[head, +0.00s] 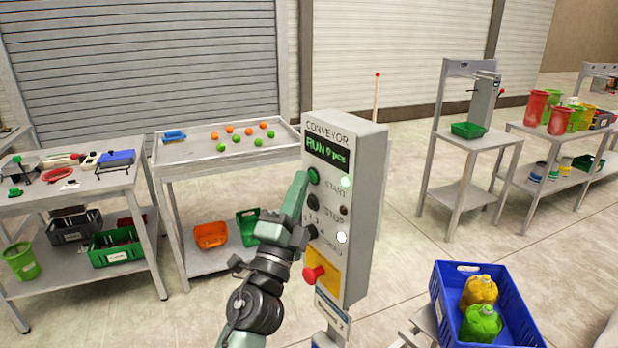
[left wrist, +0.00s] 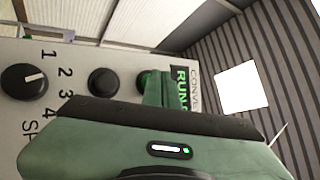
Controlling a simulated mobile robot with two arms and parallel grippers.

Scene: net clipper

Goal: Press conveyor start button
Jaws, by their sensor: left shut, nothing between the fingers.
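The grey conveyor control box (head: 362,175) stands on a post in the middle of the head view. Its display (head: 327,150) reads "RUN 0 pcs" in green. The green start button (head: 313,176) is under the display, with a lit green lamp (head: 345,182) beside it. My left gripper (head: 302,182) is shut and empty, its tip at the start button; I cannot tell whether it touches. In the left wrist view, the gripper's fingers (left wrist: 158,88) cover most of the green button (left wrist: 146,82). My right gripper is not in view.
Below are a dark stop button (head: 313,202), a speed knob (head: 311,232) and a red emergency button (head: 313,274) on a yellow plate. A table (head: 190,160) with orange and green balls is behind left.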

